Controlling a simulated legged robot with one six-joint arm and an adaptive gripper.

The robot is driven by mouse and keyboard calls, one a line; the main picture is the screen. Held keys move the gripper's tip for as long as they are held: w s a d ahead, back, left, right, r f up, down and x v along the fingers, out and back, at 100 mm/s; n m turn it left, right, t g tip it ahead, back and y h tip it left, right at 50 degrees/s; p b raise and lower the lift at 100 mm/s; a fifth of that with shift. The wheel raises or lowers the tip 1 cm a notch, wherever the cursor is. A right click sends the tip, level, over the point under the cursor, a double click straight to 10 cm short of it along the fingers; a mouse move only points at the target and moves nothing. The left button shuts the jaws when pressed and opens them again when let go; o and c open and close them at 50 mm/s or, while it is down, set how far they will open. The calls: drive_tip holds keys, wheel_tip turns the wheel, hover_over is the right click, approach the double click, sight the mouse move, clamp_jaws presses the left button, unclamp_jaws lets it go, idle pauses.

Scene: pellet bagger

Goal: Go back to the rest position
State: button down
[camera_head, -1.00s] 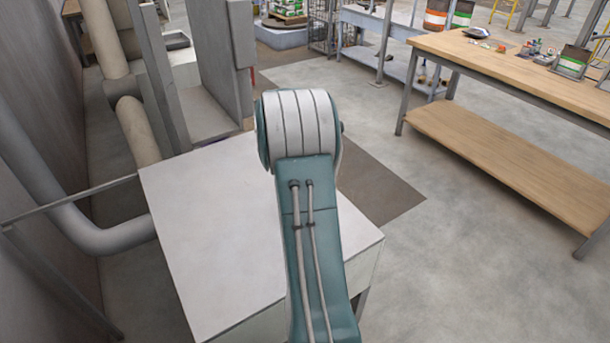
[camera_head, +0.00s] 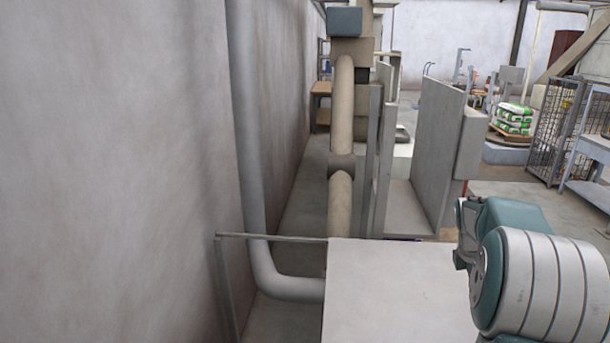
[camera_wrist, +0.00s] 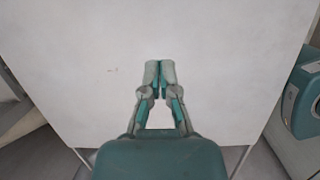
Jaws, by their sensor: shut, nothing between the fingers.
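My gripper (camera_wrist: 159,82) shows in the wrist view with its two fingertips together and nothing between them. It is over the plain white top of a box-like machine or table (camera_wrist: 215,60), and I cannot tell the height above it. The same white top (camera_head: 395,290) shows bare at the bottom middle of the head view. My teal and white arm is at the lower right of the head view; the gripper itself is out of that view.
A grey wall (camera_head: 120,150) stands close on the left. A grey pipe (camera_head: 247,150) and a beige duct (camera_head: 342,120) run beside it. Grey upright panels (camera_head: 440,140) stand behind the white top. A wire cage (camera_head: 555,130) and stacked sacks (camera_head: 514,118) are farther back at right.

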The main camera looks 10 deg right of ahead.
drive_tip(key=s+a+r+m+t, duration=0.25)
drive_tip(key=a+r, duration=0.25)
drive_tip(key=a, duration=0.5)
drive_tip(key=s+a+r+m+t, duration=0.15)
drive_tip(key=a+r+m, duration=0.25)
drive_tip(key=a, duration=0.7)
drive_tip(key=s+a+f+m+t+y, duration=0.1)
drive_tip(key=s+a+m+t+y, duration=0.1)
drive_tip(key=s+a+m, duration=0.5)
drive_tip(key=s+a, duration=0.6)
drive_tip(key=a, duration=0.1)
drive_tip(key=shift+s+a+y, duration=0.3)
drive_tip(key=shift+s+y, duration=0.05)
drive_tip(key=shift+y, duration=0.05)
drive_tip(key=shift+f, duration=0.1)
